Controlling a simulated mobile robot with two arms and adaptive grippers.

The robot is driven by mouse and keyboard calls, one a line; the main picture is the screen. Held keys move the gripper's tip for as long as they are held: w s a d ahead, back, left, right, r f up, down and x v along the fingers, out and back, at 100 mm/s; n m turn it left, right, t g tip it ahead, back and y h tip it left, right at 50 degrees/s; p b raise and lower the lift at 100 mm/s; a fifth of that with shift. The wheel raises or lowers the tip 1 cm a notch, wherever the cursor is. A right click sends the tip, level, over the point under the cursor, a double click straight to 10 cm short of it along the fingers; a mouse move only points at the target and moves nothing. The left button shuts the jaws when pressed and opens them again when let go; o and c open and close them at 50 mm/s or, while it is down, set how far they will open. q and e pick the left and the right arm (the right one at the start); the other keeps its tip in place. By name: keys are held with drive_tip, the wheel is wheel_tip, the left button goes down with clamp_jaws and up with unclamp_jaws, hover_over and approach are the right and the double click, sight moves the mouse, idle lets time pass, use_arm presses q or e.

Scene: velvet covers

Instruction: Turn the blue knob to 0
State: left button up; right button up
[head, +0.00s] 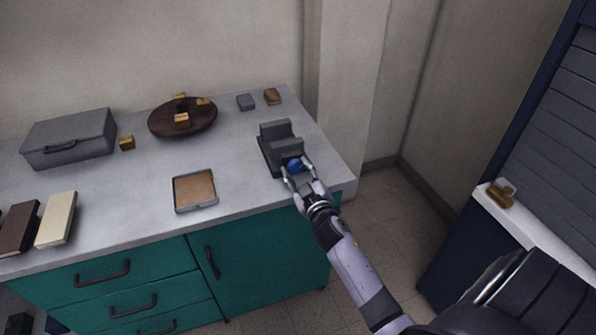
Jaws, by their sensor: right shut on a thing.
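The blue knob (294,164) sits on the front of a dark grey device (282,136) near the right end of the counter. My right gripper (297,175) reaches in from the lower right and is shut on the knob, with a finger on each side of it. The fingers hide part of the knob, and I cannot make out any dial marks or the number it points to. My left gripper is not in view.
The grey counter (135,182) holds a grey case (70,140), a round dark board (160,122) with brass blocks, a shallow tray (178,205), books (57,220) and two small blocks at the back. Teal drawers (110,285) are below. Open floor (385,230) lies right of the counter.

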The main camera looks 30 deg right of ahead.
drive_tip(key=n, duration=0.5)
drive_tip(key=shift+n, duration=0.3)
drive_tip(key=shift+f+n+b, duration=0.1)
drive_tip(key=shift+n+b, duration=0.2)
drive_tip(key=shift+n, duration=1.9)
drive_tip(key=o, duration=1.2)
drive_tip(key=shift+a, duration=0.1)
drive_tip(key=shift+c, duration=0.2)
